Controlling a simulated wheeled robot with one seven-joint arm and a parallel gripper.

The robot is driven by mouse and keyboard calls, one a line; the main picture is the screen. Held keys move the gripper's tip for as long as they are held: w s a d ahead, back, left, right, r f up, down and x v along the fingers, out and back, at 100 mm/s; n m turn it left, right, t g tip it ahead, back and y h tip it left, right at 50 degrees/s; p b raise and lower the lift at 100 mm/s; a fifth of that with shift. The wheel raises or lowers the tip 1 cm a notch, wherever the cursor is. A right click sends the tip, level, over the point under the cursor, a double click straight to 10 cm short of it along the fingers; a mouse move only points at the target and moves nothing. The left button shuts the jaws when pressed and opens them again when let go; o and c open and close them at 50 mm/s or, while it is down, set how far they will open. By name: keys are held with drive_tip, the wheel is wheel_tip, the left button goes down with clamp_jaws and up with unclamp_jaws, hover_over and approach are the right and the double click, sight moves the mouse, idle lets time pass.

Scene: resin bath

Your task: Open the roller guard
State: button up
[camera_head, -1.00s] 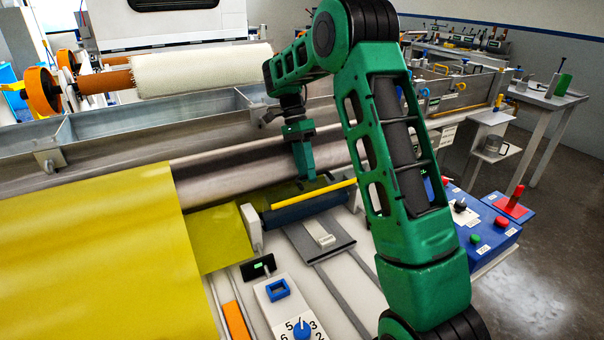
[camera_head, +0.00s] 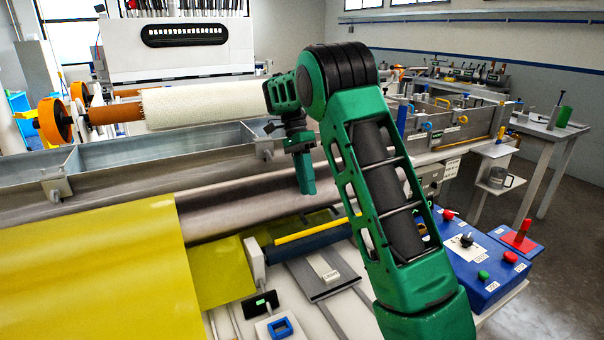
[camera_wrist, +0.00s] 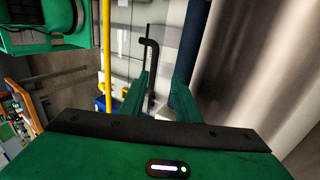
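The roller guard appears to be the yellow bar (camera_head: 312,229) along the dark blue roller (camera_head: 322,240), at the centre of the head view. The bar also shows upright at the left in the wrist view (camera_wrist: 107,45), and the blue roller (camera_wrist: 190,55) at the right. My gripper (camera_head: 306,190) points down above the bar, apart from it. In the wrist view my gripper's fingers (camera_wrist: 158,88) are parted, with nothing held. A black bent rod (camera_wrist: 150,55) shows beyond and between the fingers; whether it belongs to the guard I cannot tell.
Yellow sheet (camera_head: 90,270) covers the left front. A long grey metal roller (camera_head: 240,195) runs behind the gripper. A white roll (camera_head: 205,105) lies farther back. A blue control box (camera_head: 485,265) with knobs stands at the right. A small black display (camera_head: 261,303) sits in front.

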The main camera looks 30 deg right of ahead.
drive_tip(key=v, duration=0.4)
drive_tip(key=shift+w+r, duration=0.15)
drive_tip(key=shift+r, duration=0.05)
